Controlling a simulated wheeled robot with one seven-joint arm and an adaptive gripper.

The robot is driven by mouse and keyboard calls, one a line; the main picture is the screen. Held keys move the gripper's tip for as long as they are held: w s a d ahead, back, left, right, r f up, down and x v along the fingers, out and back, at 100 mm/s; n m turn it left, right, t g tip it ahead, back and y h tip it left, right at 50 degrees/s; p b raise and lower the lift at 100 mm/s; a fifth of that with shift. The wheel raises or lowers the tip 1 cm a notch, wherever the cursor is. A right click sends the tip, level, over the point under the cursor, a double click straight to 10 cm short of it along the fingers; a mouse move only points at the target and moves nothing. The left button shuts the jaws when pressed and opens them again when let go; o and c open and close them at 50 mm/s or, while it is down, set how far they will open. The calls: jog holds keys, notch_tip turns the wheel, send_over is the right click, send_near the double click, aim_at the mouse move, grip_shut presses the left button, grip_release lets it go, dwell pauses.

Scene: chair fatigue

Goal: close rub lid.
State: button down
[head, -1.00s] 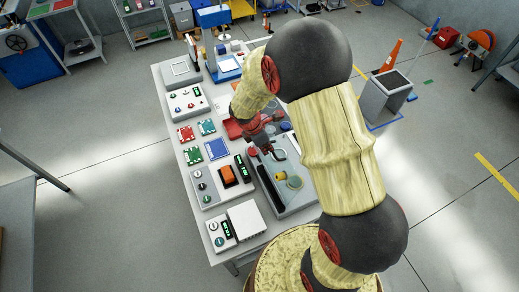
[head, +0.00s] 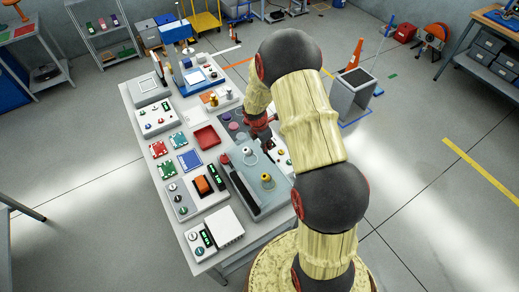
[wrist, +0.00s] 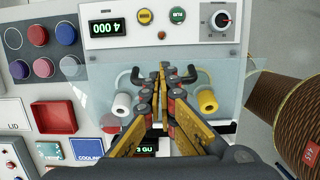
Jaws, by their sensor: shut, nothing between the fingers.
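The rub tester (head: 272,203) is a grey box near the table's right edge. In the wrist view, its front panel (wrist: 190,45) carries a display, buttons and a knob. A see-through pane, apparently the lid (wrist: 235,75), spans the tester there, with dark curved pieces beside the fingers. I cannot tell how far it is open. A white roll (wrist: 122,104) and a yellow roll (wrist: 208,101) show on either side of my gripper (wrist: 159,76). My gripper is shut and empty, pointing at the pane's middle; contact is unclear. In the head view, my gripper (head: 258,125) is partly hidden.
A red tray (head: 206,137) lies left of the tester, and it also shows in the wrist view (wrist: 53,117). Coloured pucks (wrist: 40,50) stand beside the tester. Small control boxes (head: 195,180) crowd the table's left side. A grey bin (head: 352,92) stands on the floor to the right.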

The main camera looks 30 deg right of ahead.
jog(key=d+f+y+p, duration=0.1)
jog(key=d+f+p, duration=0.2)
jog(key=f, duration=0.3)
jog(key=shift+d+y, duration=0.3)
jog(key=shift+d, duration=0.35)
jog(key=shift+f, duration=0.15)
